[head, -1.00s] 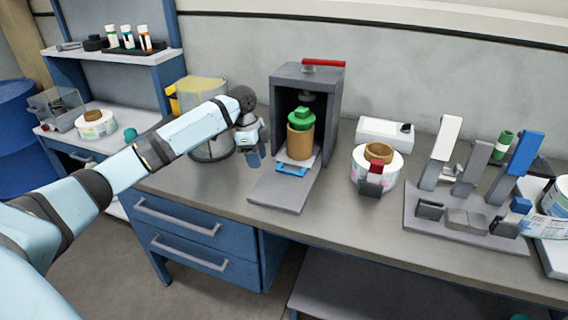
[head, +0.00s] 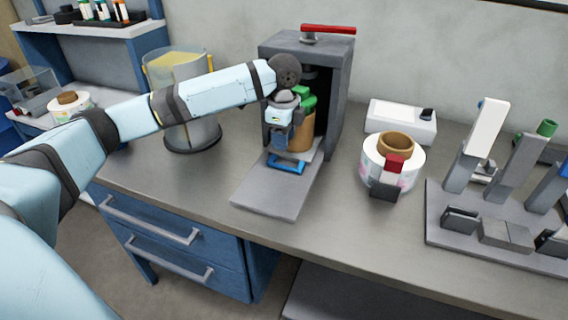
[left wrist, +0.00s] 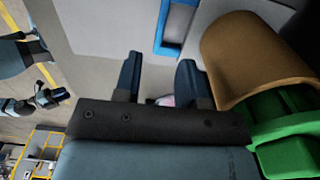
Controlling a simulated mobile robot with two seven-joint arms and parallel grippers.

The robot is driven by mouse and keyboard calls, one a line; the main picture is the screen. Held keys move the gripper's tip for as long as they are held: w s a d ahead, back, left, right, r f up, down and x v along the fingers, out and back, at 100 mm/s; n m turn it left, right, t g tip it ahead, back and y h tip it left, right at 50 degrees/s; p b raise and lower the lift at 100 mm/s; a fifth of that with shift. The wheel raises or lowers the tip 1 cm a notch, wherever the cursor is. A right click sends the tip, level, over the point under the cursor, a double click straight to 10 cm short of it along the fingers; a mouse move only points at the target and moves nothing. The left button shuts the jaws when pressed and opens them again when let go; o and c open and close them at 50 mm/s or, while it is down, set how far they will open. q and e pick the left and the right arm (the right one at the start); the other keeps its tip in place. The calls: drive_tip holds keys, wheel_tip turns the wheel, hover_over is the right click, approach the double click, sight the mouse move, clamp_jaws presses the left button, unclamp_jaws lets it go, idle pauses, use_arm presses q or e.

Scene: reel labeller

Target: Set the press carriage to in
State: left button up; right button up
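The press (head: 335,110) is a dark grey open-fronted housing with a red lever (head: 328,29) on top. Its carriage shows as a pale plate with a blue handle (head: 286,164) at the front, at the mouth of the housing above a grey tongue (head: 268,192). A brown cylinder (head: 302,137) with a green part (head: 306,101) on it stands on the carriage, partly hidden by my left arm. My left gripper (head: 280,147) is open and empty, pointing down just above the handle. In the left wrist view, the handle (left wrist: 175,28) lies beyond its parted fingers (left wrist: 160,80).
A label reel (head: 408,175) with a brown core and a white box (head: 401,122) stand right. A grey lever stand (head: 495,235) is farther right. The bench front is mostly clear.

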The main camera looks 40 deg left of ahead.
sight(284, 166)
use_arm(q)
wheel_tip(284, 166, down, 8)
drive_tip(key=shift+f+b, duration=0.15)
drive_tip(key=shift+b, duration=0.5)
clamp_jaws()
